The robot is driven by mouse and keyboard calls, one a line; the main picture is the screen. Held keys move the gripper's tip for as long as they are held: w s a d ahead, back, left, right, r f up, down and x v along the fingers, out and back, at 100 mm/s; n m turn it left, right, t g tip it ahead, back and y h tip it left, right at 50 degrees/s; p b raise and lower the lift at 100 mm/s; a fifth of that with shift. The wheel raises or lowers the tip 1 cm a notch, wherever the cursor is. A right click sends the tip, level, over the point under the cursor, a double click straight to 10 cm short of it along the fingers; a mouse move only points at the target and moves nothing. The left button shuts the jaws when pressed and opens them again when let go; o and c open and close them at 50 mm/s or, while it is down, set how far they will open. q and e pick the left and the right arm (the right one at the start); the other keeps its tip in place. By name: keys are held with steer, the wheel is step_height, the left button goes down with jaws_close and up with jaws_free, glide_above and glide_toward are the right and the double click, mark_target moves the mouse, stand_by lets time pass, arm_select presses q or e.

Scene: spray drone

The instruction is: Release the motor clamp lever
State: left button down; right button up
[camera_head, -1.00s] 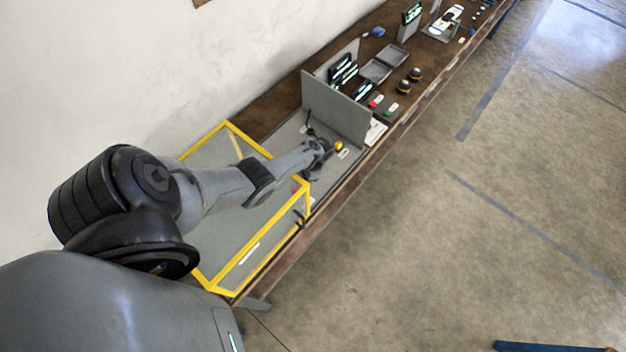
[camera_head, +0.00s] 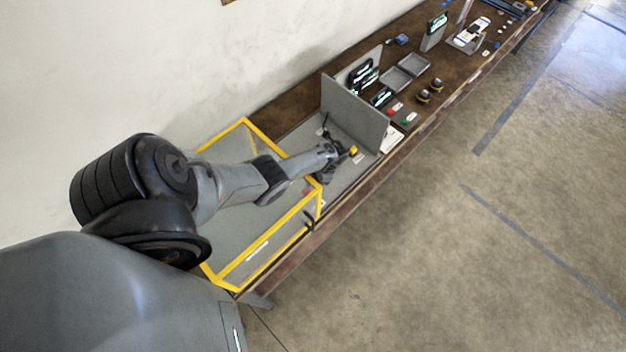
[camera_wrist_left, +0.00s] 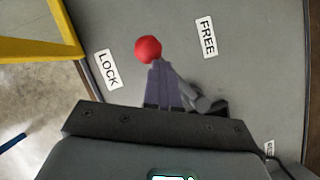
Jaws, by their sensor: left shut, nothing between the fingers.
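The motor clamp lever shows in the left wrist view as a red ball knob (camera_wrist_left: 148,49) on a grey rod. The rod runs down to the right towards a dark base (camera_wrist_left: 214,105). The knob is nearer the LOCK label (camera_wrist_left: 107,69) than the FREE label (camera_wrist_left: 207,37). My left gripper (camera_wrist_left: 158,66) is shut and empty, its fingertips right at the knob and overlapping it in this view; I cannot tell whether they touch. In the head view my left gripper (camera_head: 325,176) is low over the grey bench panel and hides the lever. My right gripper is out of view.
A yellow-framed enclosure (camera_head: 311,192) stands beside my left arm, its frame edge close to the wrist. A grey upright panel (camera_head: 352,112) stands beyond the gripper, with a small yellow object (camera_head: 353,151) before it. The floor right of the bench is clear.

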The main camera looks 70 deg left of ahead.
arm_select(q)
steer(key=shift+s+d+f, duration=0.35)
steer(key=shift+d+f, duration=0.1)
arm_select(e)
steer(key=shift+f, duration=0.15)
arm_select(q)
steer(key=shift+w, duration=0.2)
steer(key=shift+w+d+f+b, duration=0.1)
steer(key=shift+w+d+b, duration=0.25)
steer(key=shift+w, duration=0.25)
steer(key=shift+w+d+f+b, duration=0.1)
steer(key=shift+w+d+b, duration=0.15)
steer(key=shift+w, duration=0.3)
steer(key=w+d+r+p, duration=0.2)
steer(key=w+d+r, duration=0.1)
steer(key=r, duration=0.6)
steer(key=shift+w+r+p, duration=0.25)
steer(key=shift+w+p, duration=0.15)
steer(key=shift+w, duration=0.35)
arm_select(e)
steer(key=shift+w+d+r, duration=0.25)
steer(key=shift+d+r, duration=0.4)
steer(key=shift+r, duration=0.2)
